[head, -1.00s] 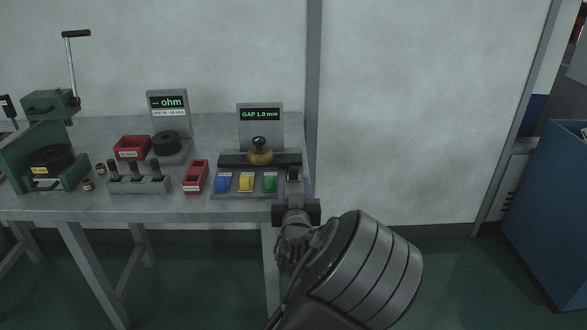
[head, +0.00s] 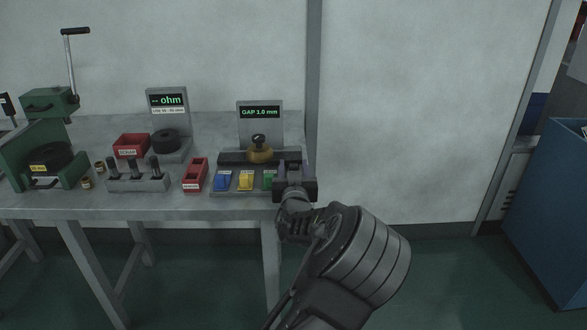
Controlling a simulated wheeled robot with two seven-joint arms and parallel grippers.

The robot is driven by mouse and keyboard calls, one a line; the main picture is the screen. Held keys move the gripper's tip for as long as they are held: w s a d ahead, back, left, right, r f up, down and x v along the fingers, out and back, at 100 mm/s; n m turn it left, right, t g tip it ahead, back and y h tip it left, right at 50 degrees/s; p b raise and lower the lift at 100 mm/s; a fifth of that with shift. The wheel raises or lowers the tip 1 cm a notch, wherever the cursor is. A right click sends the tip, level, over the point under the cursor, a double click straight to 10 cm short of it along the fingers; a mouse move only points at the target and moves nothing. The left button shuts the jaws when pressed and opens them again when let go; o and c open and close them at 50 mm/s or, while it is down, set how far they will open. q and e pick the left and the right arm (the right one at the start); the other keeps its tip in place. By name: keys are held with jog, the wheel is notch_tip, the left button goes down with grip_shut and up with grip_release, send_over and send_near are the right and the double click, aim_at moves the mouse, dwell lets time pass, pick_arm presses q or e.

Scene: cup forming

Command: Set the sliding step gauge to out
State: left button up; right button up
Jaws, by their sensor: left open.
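The gap station (head: 225,190) stands at the right end of the bench, with a display (head: 260,113) reading GAP 1.0 mm. A dark horizontal bar (head: 230,157) runs across it behind a brass round piece with a black knob (head: 259,150). Which part is the sliding step gauge I cannot tell for sure. Blue (head: 223,181), yellow (head: 246,181) and green (head: 268,180) blocks sit along its front. My left gripper (head: 292,168) is open at the station's right end, beside the green block and partly hiding it. Whether it touches anything there is unclear. My right gripper is out of view.
Left of the station are a narrow red tray (head: 195,175), a rack of black-handled pins (head: 138,180), a red bin (head: 131,146) and an ohm meter (head: 168,105). A green lever press (head: 45,160) stands far left. Right of the bench is open floor before a blue cabinet (head: 550,210).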

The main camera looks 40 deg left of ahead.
pick_arm(q)
grip_shut()
dwell(0.3)
dwell(1.1)
